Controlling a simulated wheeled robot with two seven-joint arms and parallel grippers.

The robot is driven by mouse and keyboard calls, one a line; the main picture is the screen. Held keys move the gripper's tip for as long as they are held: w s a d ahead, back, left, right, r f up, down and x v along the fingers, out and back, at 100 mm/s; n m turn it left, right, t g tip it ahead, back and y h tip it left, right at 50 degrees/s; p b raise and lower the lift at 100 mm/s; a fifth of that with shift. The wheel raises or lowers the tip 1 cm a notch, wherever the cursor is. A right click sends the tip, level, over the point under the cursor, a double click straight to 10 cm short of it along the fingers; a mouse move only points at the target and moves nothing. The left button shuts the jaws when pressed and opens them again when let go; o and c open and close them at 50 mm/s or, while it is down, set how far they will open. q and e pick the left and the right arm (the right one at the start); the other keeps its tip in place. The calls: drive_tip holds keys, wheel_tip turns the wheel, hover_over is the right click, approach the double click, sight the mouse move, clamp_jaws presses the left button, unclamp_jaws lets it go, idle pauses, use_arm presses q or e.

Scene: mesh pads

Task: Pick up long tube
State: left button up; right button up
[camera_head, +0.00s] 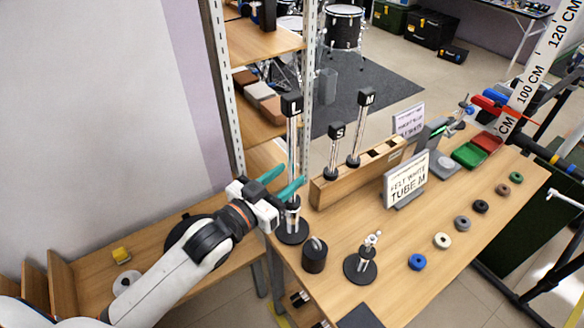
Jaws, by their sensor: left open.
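The long tube (292,135) is a clear upright tube with a black cap marked L, on a round black base at the table's left edge. My left gripper (294,174) has teal fingers and is open, at the tube's lower half. Its fingertips appear on either side of the tube; I cannot tell whether they touch it. The near finger hides part of the tube. Shorter capped tubes marked S (333,155) and M (359,130) stand in a wooden rack (340,188) to the right. My right gripper is not in view.
A sign reading "FELT WHITE TUBE M" (406,181) stands on the table. A black cylinder (314,256) and a small stand (361,268) are near the front. Several coloured rings, including a blue one (417,262), lie rightward. A metal shelf post (308,70) rises behind the tube.

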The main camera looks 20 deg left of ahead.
sight(289, 177)
use_arm(q)
drive_tip(key=x, duration=0.4)
drive_tip(key=shift+w+d+f+p, duration=0.1)
drive_tip(key=shift+w+f+p, duration=0.15)
drive_tip(key=shift+p, duration=0.1)
clamp_jaws()
